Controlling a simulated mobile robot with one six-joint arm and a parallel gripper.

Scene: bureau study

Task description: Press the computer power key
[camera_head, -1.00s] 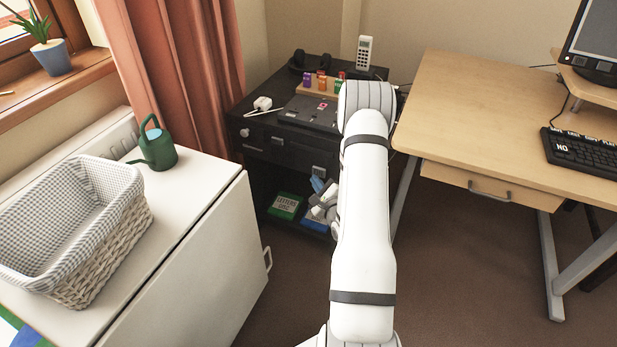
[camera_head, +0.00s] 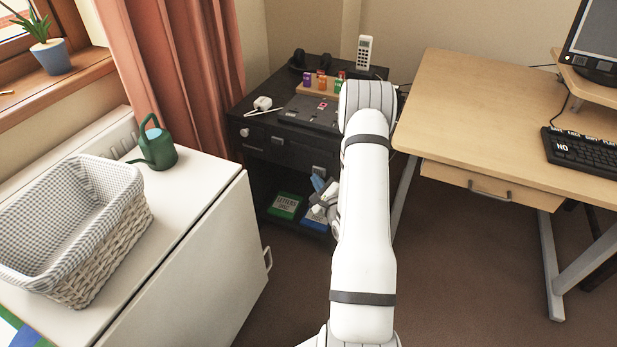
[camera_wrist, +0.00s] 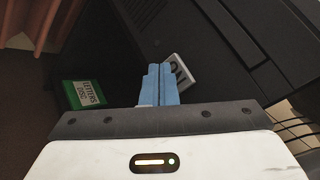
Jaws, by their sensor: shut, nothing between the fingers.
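A small pale plate (camera_wrist: 180,70) with dark key-like marks sits on the face of the black unit (camera_wrist: 225,45) in the wrist view. A pale plate (camera_head: 319,171) also shows on the front of the black unit (camera_head: 262,150) in the head view. My gripper (camera_wrist: 157,70) has its blue fingers shut together with nothing between them. The fingertips are just left of the plate in the wrist view and overlap its edge; I cannot tell whether they touch it. In the head view my gripper (camera_head: 317,184) is in front of the unit, partly hidden by my arm.
A green LETTERS DISC case (camera_head: 284,206) and a blue case (camera_head: 315,219) lie on the lower shelf. The wooden desk (camera_head: 440,110) is to the right. A white cabinet (camera_head: 190,250) with a basket (camera_head: 125,225) and watering can (camera_head: 157,150) stands left.

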